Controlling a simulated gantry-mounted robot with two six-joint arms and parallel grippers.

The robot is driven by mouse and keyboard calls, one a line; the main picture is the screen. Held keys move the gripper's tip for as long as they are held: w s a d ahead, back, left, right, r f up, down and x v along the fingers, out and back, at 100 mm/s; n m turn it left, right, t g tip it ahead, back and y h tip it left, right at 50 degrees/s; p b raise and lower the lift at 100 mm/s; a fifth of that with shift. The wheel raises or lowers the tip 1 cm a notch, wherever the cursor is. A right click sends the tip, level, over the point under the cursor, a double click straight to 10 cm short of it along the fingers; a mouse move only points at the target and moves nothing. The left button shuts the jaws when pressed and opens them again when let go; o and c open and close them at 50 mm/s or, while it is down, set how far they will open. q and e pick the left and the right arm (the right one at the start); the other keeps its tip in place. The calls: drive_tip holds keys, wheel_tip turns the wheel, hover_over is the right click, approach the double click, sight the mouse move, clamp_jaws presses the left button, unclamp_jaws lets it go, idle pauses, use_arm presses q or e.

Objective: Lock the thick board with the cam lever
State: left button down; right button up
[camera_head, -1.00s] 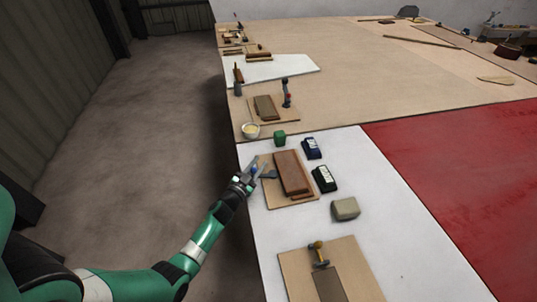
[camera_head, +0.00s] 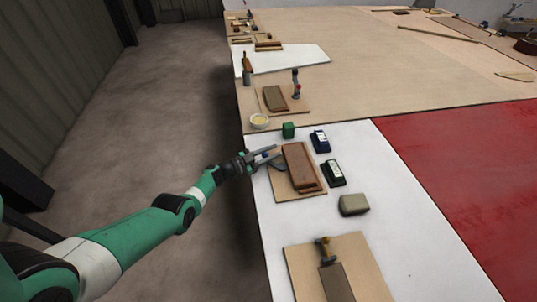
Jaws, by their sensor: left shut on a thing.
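The thick reddish-brown board (camera_head: 297,163) lies on a light wooden base (camera_head: 287,190) on the white part of the bench. My left gripper (camera_head: 268,156) is at the left edge of this base, just left of the board. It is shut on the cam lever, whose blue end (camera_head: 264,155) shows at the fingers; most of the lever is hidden. A dark blue-grey part (camera_head: 278,167) shows between the gripper and the board. I cannot tell whether the cam touches the board. My right gripper is not in view.
A green block (camera_head: 288,130), a blue-topped box (camera_head: 320,141), a black box (camera_head: 333,173) and a beige block (camera_head: 353,205) stand around the base. A similar clamp (camera_head: 325,248) stands in front. The red panel (camera_head: 460,170) is clear.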

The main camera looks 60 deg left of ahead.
use_arm(q)
drive_tip(key=c, duration=0.6)
unclamp_jaws()
drive_tip(key=shift+c, duration=0.2)
drive_tip(key=s+p, duration=0.2)
drive_tip(key=s, duration=0.1)
drive_tip(key=s+p, duration=0.1)
drive_tip(key=shift+s+r+p, duration=0.3)
drive_tip(key=shift+s+p, duration=0.05)
drive_tip(key=s+p, duration=0.2)
drive_tip(key=s, duration=0.5)
drive_tip(key=shift+d+f, duration=0.25)
drive_tip(key=shift+f, duration=0.05)
drive_tip(key=shift+c, duration=0.2)
